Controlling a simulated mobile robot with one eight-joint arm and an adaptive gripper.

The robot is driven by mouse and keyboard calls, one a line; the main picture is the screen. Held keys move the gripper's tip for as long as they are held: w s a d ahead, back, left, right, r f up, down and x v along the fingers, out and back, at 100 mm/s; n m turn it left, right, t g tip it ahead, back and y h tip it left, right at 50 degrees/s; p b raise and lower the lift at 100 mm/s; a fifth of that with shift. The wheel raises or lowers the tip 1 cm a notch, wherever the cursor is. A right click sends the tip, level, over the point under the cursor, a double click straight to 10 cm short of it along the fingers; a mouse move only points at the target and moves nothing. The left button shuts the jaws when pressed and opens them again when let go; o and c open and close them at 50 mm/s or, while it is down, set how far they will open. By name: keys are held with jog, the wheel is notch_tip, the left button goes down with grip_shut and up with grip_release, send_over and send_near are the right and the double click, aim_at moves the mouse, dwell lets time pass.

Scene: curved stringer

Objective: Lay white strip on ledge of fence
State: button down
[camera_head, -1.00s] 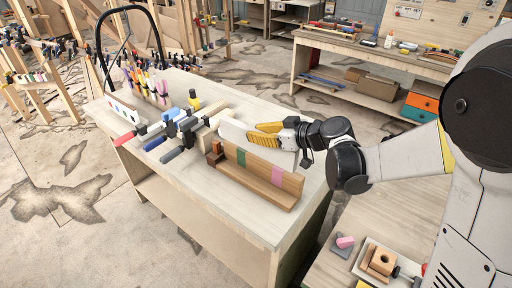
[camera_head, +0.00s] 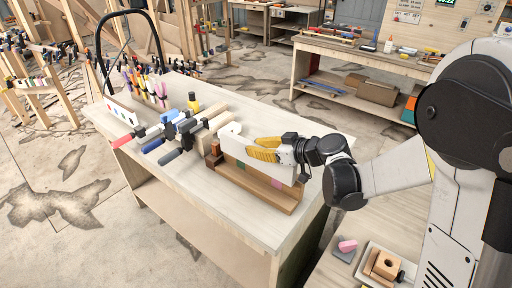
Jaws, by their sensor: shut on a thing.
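The wooden fence (camera_head: 236,177) stands on the workbench, with a low ledge (camera_head: 262,195) along its front foot. My gripper (camera_head: 260,149), with yellow fingers, is shut on the white strip (camera_head: 235,147) and holds it on edge, lengthwise along the fence. The strip hides the upper part of the fence's face; the lower ends of a green patch and a pink patch show below it. The strip's lower edge appears above the ledge; whether it touches the fence is unclear.
A dark brown block (camera_head: 213,156) stands at the fence's left end. The front of the workbench top (camera_head: 215,205) is clear. A wooden tray of parts (camera_head: 385,265) lies at lower right.

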jog(key=c, duration=1.4)
grip_release()
jog(key=shift+r, duration=0.1)
